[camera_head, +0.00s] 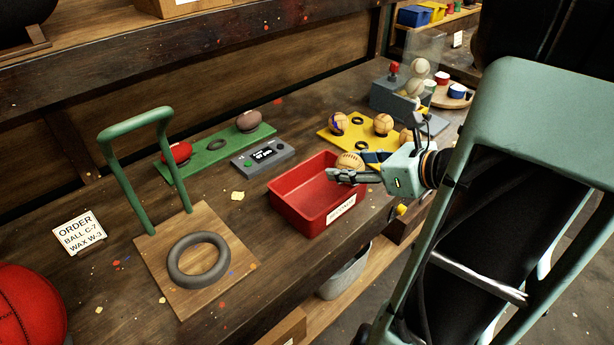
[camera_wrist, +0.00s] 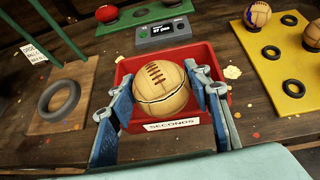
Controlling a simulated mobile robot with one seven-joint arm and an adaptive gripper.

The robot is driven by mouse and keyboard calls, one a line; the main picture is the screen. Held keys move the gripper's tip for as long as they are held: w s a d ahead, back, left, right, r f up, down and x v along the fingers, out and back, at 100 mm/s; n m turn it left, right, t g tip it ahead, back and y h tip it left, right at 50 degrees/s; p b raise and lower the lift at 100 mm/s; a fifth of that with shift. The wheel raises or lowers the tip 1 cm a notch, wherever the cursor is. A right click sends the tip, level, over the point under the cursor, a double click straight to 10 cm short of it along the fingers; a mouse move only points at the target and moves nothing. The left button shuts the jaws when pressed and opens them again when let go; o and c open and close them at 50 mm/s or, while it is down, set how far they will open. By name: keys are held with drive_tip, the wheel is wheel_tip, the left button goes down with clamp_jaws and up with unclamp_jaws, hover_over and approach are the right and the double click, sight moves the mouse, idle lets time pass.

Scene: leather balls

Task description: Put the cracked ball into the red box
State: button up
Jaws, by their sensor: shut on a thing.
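The cracked ball (camera_wrist: 157,88) is tan leather with dark lacing and a dark crack line across its front. My gripper (camera_wrist: 161,100) is shut on it, one blue finger on each side. In the head view the ball (camera_head: 350,161) shows at the fingers of my gripper (camera_head: 352,174), over the right part of the red box. The red box (camera_head: 294,209) is an open tray, labelled "SECONDS" in the wrist view (camera_wrist: 218,112). In the wrist view the ball hides much of the box's inside. The visible part of its floor is bare.
A yellow board (camera_head: 340,139) with several tan balls lies behind and right of the box. A green board (camera_head: 200,158) with two balls and a grey display (camera_head: 263,158) are behind it. A wooden stand (camera_head: 226,252) with a grey ring and green handle is at left.

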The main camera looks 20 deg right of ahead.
drive_tip(key=w+f+b, duration=0.2)
drive_tip(key=w, duration=0.1)
drive_tip(key=w+a+f+b, duration=0.1)
drive_tip(key=w+f+b, duration=0.1)
drive_tip(key=w+f, duration=0.1)
drive_tip(key=w+a+f+b, duration=0.1)
drive_tip(key=w+f+b, duration=0.1)
drive_tip(key=w+f, duration=0.1)
drive_tip(key=shift+w+b, duration=0.4)
drive_tip(key=shift+w, duration=0.1)
drive_tip(key=shift+w+f, duration=0.2)
drive_tip(key=shift+f, duration=0.05)
drive_tip(key=shift+w+f+b, duration=0.15)
drive_tip(key=shift+f+b, duration=1.4)
drive_tip(key=shift+b, duration=0.05)
drive_tip(key=shift+f, duration=0.15)
drive_tip(key=o, duration=0.9)
drive_tip(key=shift+o, duration=0.2)
